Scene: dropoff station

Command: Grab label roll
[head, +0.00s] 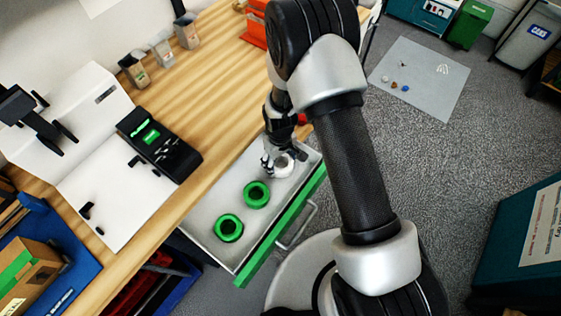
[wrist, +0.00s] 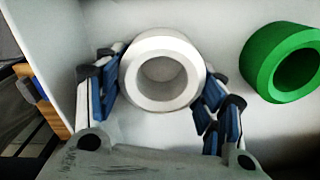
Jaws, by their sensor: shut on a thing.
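A white label roll (wrist: 136,76) stands in the open drawer, and my gripper (wrist: 160,92) has its fingers on both sides of it, shut on it. In the head view the white roll (head: 283,165) shows at the far end of the drawer (head: 222,256), partly hidden by my gripper (head: 272,160). Two green rolls lie in the same drawer: one green roll (head: 246,194) is nearer the white one and another green roll (head: 219,236) is nearer the front. One green roll (wrist: 252,70) also shows at the right of the wrist view.
The drawer has a green front (head: 265,243) with a metal handle (head: 299,225). On the wooden table (head: 205,95) stand a black device (head: 158,146) and several small containers at the back. A blue tray with a box (head: 28,270) is at the lower left.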

